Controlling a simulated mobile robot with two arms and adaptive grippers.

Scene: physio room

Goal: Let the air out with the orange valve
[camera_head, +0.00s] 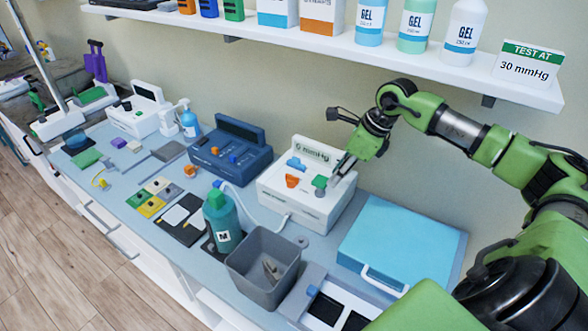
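A white device (305,205) stands at the back of the counter. Its display (312,149) appears to read 0 mmHg, though the front of the number may be cut off. An orange valve (292,181) sits on its face, with a blue knob (296,164) above and a green knob (319,182) to the right. My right gripper (334,142) is over the device's right side, its two fingers spread apart with nothing visible between them. The lower fingertip is close to the green knob; contact cannot be told. My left gripper is not in view.
A dark blue device (230,158) with a small orange part stands left. A green bottle marked M (222,222) and a grey bin (258,278) stand in front; a white tube runs between device and bottle. A light blue box (400,245) lies right. A shelf (400,62) hangs above.

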